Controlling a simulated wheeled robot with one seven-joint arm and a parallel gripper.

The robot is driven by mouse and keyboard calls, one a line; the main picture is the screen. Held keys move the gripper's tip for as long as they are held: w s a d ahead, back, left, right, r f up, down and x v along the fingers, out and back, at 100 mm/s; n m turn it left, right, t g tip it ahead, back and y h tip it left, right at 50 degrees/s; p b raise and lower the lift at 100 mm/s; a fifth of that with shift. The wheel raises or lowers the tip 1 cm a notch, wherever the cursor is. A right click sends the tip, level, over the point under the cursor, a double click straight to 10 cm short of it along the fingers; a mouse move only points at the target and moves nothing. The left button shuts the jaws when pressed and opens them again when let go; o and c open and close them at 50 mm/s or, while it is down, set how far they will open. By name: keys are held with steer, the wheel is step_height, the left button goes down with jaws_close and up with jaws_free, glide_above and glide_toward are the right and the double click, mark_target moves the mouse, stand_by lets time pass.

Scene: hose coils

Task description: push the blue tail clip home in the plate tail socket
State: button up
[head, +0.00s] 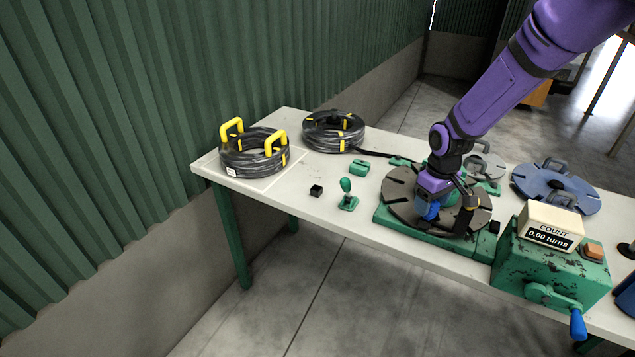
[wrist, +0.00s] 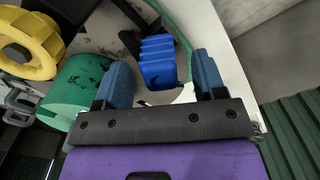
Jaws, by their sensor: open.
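The blue tail clip (wrist: 158,62) is a bright blue ribbed block in the wrist view. It sits between the two fingers of my gripper (wrist: 163,72), with a gap on both sides. My gripper is open. In the head view my gripper (head: 447,212) is low over the grey slotted plate (head: 398,197) on the green base. A blue patch shows there, but I cannot tell whether it is the clip or a finger pad. The tail socket cannot be made out, so how deep the clip sits is unclear.
A green drum (wrist: 82,88) and a yellow knob (wrist: 30,42) stand close left of my fingers. The green counter box (head: 550,262) with its crank, reading 0.00 turns, is right of the plate. A blue disc (head: 555,185) lies behind. Hose coils (head: 333,131) occupy the table's left end.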

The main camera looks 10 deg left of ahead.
steer(key=shift+r, duration=2.35)
steer(key=s+d+r+m+t, duration=0.1)
steer(key=s+d+r, duration=0.15)
steer(key=r, duration=0.65)
steer(key=s+d+r+m, duration=0.1)
steer(key=s+r, duration=0.3)
steer(key=r, duration=0.6)
steer(key=s+d+r+m+t, duration=0.1)
steer(key=s+d+r+m, duration=0.1)
steer(key=s, duration=0.6)
steer(key=s+d+r+m+t, duration=0.1)
steer(key=s+d+r+m, duration=0.1)
steer(key=s, duration=0.7)
steer(key=s+d+r+m+t, duration=0.1)
steer(key=s+d+r, duration=0.3)
steer(key=s, duration=0.5)
steer(key=shift+d+r+m+t, duration=0.3)
steer(key=shift+d+m+t, duration=0.1)
steer(key=shift+t, duration=0.2)
steer(key=shift+w, duration=0.1)
stand_by(0.5)
